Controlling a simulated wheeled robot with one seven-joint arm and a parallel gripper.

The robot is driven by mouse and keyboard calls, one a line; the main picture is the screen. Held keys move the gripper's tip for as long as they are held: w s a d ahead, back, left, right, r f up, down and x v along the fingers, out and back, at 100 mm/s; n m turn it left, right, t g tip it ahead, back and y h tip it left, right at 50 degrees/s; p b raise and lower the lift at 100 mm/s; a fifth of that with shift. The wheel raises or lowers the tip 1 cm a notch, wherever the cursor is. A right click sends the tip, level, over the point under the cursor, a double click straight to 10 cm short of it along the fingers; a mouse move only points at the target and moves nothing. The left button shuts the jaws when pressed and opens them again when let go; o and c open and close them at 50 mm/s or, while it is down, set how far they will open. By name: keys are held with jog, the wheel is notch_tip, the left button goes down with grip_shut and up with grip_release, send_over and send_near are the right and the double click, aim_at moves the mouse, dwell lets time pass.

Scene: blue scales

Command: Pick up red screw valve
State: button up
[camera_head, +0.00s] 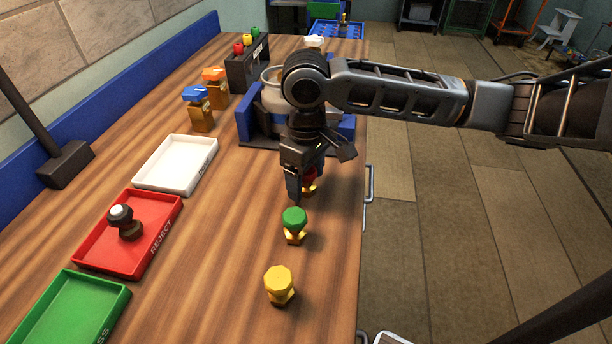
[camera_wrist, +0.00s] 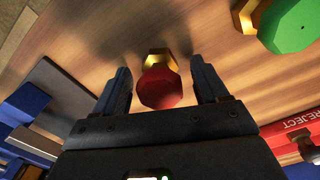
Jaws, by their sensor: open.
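The red screw valve (camera_wrist: 160,87) has a red faceted knob and a brass base. In the wrist view it sits between the two spread fingers of my gripper (camera_wrist: 162,84), with gaps visible on both sides. In the head view my gripper (camera_head: 303,186) points down over the wooden bench near its right edge. The red valve (camera_head: 310,184) is partly hidden behind a finger there. My gripper is open and holds nothing.
A green valve (camera_head: 294,224) and a yellow valve (camera_head: 279,284) stand nearer on the bench. A blue scale (camera_head: 247,122) stands behind my gripper.

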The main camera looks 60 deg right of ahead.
jog(key=c, duration=1.2)
jog(key=shift+r, duration=0.15)
jog(key=shift+r, duration=0.3)
jog(key=r, duration=0.1)
jog(key=d+r, duration=0.1)
jog(key=r, duration=0.1)
jog(key=shift+s+r+b, duration=0.2)
jog(key=shift+r+b, duration=0.1)
jog(key=s+d+r, duration=0.1)
jog(key=d+r, duration=0.1)
jog(key=d, duration=0.1)
jog(key=s+d+r+b, duration=0.1)
jog(key=s+d+r, duration=0.1)
jog(key=d, duration=0.1)
jog(key=s+d+r, duration=0.2)
jog(key=d, duration=0.1)
jog(key=shift+d+r, duration=0.25)
